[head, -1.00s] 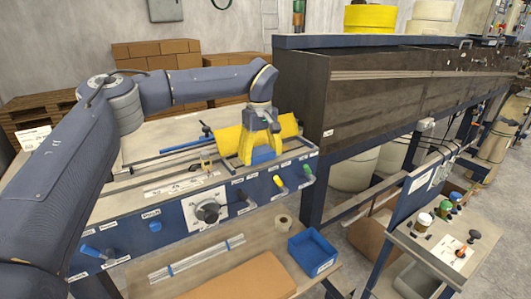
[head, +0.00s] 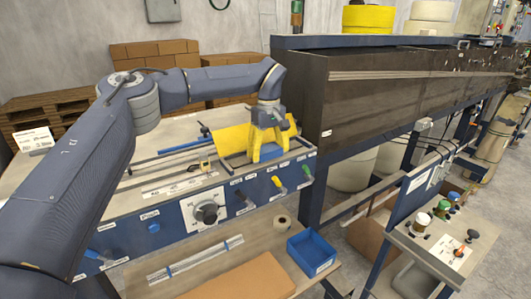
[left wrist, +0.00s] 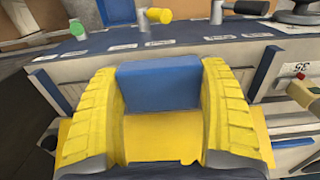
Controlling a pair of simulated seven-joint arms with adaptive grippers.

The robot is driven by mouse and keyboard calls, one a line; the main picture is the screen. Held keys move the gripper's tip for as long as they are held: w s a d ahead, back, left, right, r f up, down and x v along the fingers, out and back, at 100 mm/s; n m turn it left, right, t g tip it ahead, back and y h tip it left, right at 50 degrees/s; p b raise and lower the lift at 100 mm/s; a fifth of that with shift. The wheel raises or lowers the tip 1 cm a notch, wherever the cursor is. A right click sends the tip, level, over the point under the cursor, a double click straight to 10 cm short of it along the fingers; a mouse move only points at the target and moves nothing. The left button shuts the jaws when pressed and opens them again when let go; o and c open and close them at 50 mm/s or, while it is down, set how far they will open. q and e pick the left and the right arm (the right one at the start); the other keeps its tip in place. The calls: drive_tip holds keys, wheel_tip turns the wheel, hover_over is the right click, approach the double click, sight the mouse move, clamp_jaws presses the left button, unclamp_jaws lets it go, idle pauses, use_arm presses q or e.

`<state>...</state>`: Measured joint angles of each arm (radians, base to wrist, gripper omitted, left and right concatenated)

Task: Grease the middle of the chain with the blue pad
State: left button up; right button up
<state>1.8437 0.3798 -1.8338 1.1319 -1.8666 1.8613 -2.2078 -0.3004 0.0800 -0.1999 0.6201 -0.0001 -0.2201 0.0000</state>
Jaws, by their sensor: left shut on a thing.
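My left gripper (head: 269,157), with yellow ribbed fingers, is over the right part of the machine top. In the left wrist view its fingers are shut on the blue pad (left wrist: 160,85), which sits between them. In the head view the pad is mostly hidden by the fingers. A yellow curved piece (head: 231,140) lies behind and beside the gripper. A yellow surface also shows below the pad in the left wrist view (left wrist: 160,140). I cannot make out the chain clearly. My right gripper is not in view.
The blue front panel (head: 170,222) carries a dark knob (head: 207,213) and several coloured levers. Long rails cross the machine top to the left. A tall dark trough (head: 400,95) stands close on the right. A blue bin (head: 311,252) sits on the lower shelf.

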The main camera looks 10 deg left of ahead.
sight(277, 146)
use_arm(q)
drive_tip(key=shift+w+d+f, duration=0.1)
drive_tip(key=shift+w+d, duration=2.25)
drive_tip(key=shift+w, duration=0.05)
drive_tip(key=shift+s+a, duration=0.1)
drive_tip(key=shift+s+a+r, duration=0.2)
drive_tip(key=shift+s+a, duration=0.95)
drive_tip(key=shift+s+a+f, duration=0.2)
drive_tip(key=shift+s+a, duration=1.05)
drive_tip(key=shift+s, duration=0.1)
drive_tip(key=shift+s+a+r, duration=0.15)
drive_tip(key=shift+s+a, duration=1)
drive_tip(key=shift+s, duration=0.05)
drive_tip(key=shift+w+d+f, duration=0.2)
drive_tip(key=shift+w+d, duration=1)
drive_tip(key=shift+w, duration=0.05)
drive_tip(key=shift+w+d, duration=0.25)
drive_tip(key=shift+w+d+r, duration=0.15)
drive_tip(key=shift+w+d, duration=0.95)
drive_tip(key=shift+w, duration=0.05)
drive_tip(key=shift+w+d+r, duration=0.1)
drive_tip(key=shift+w+d, duration=1)
drive_tip(key=shift+w, duration=0.05)
